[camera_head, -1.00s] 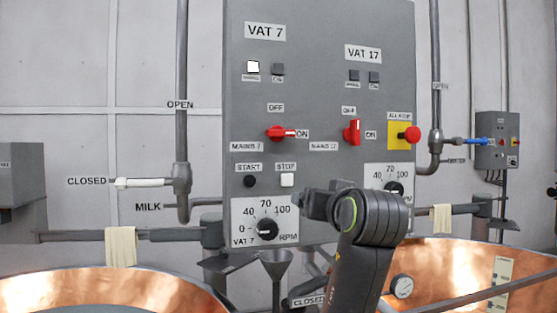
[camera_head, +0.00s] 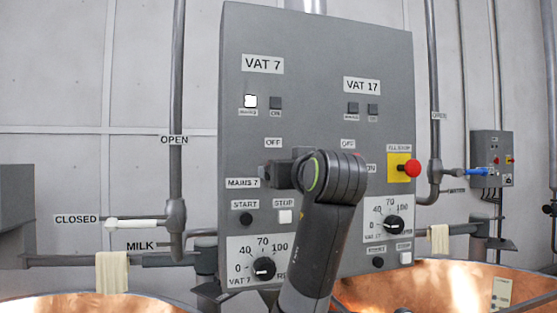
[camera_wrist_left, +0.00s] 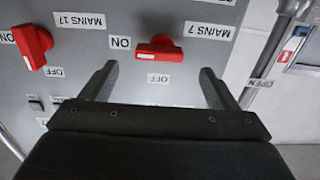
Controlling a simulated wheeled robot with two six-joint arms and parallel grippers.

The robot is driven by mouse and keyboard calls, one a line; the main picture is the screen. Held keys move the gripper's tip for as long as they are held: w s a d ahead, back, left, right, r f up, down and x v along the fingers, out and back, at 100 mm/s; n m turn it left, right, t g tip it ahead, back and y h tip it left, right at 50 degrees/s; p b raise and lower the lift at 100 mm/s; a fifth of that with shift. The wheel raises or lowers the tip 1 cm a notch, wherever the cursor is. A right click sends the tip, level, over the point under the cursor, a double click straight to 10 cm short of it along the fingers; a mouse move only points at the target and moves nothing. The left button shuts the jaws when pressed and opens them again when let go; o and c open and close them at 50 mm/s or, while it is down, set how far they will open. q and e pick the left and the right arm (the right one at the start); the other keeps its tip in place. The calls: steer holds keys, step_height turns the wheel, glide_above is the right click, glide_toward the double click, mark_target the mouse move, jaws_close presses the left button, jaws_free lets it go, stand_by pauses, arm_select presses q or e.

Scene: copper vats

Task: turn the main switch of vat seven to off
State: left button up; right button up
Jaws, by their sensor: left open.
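The red main switch of vat seven (camera_wrist_left: 160,48) shows in the left wrist view, which is upside down. Its white-marked handle lies sideways, toward the ON label (camera_wrist_left: 120,43); the OFF label (camera_wrist_left: 158,78) is at a right angle to it. My left gripper (camera_wrist_left: 158,69) is open, its fingers apart on either side of the switch's place in the picture; I see no contact. In the head view my left gripper (camera_head: 278,172) is in front of the panel (camera_head: 310,50) and hides this switch. My right gripper is not in view.
The red MAINS 17 switch (camera_wrist_left: 33,45) sits beside it, handle toward OFF. A red stop button (camera_head: 411,169) on a yellow plate is farther right. START (camera_head: 246,218) and STOP (camera_head: 285,216) buttons and the vat 7 dial (camera_head: 264,268) are below. Copper vats (camera_head: 95,305) stand underneath.

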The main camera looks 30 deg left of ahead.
arm_select(q)
steer(key=p+x, duration=0.3)
steer(key=x, duration=0.4)
steer(key=shift+w+a, duration=0.2)
steer(key=shift+w, duration=0.05)
steer(key=shift+d, duration=0.1)
steer(key=shift+c, duration=0.4)
